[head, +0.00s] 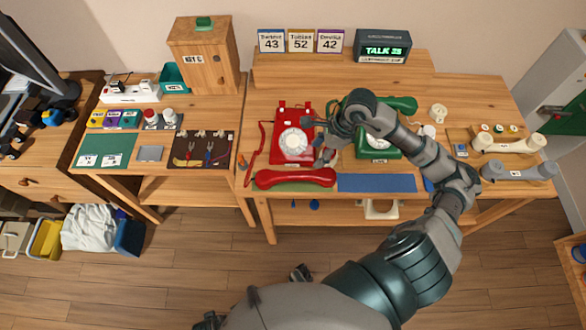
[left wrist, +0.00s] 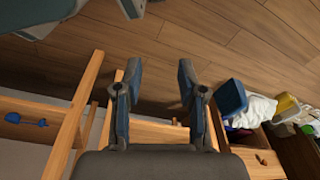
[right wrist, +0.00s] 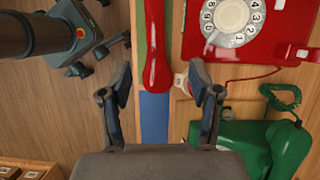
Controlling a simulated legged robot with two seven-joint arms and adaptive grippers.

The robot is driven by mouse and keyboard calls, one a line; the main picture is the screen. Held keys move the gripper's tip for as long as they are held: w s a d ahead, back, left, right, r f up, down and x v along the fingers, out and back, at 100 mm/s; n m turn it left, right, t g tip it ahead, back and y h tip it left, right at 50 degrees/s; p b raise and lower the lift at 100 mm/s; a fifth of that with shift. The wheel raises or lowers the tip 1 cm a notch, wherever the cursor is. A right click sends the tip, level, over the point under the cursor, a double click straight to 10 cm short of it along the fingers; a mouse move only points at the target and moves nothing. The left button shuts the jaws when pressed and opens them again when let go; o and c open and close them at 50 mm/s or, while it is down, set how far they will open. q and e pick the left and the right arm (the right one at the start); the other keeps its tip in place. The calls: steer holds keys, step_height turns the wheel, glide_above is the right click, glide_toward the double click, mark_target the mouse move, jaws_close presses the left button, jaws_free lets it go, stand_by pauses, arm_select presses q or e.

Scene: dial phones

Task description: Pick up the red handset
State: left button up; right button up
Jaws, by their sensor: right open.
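The red handset (head: 295,178) lies across a green mat at the table's front edge, in front of the red dial phone (head: 293,142). My left gripper (left wrist: 160,75) is open and empty over the floor and table edge in the left wrist view.
The green phone (head: 378,148), partly hidden by my right arm, stands right of the red one, with a green handset (head: 395,104) behind. A blue mat (head: 376,183) is bare. Cream (head: 510,144) and grey (head: 518,171) handsets lie at the right.

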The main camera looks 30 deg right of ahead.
mark_target(300, 173)
steer(key=x, duration=0.5)
steer(key=a+x, duration=0.1)
steer(key=x, duration=0.3)
steer(key=shift+a+f, duration=0.15)
steer(key=shift+a, duration=0.15)
steer(key=shift+f, duration=0.5)
steer(key=x, duration=0.4)
steer(key=shift+w+f+b, duration=0.1)
steer(key=shift+f+b, duration=0.15)
steer(key=shift+b, duration=0.05)
steer(key=shift+a+f, duration=0.15)
steer(key=shift+a, duration=0.2)
arm_select(q)
steer(key=shift+w+a+r, duration=0.25)
steer(key=shift+w+r, duration=0.25)
steer(key=shift+r, duration=0.3)
arm_select(e)
steer(key=c, duration=0.7)
arm_select(q)
steer(key=shift+s+d+f, duration=0.1)
steer(key=shift+s+d, duration=0.05)
steer(key=shift+s, duration=0.25)
arm_select(e)
steer(key=shift+d, duration=0.3)
jaws_close()
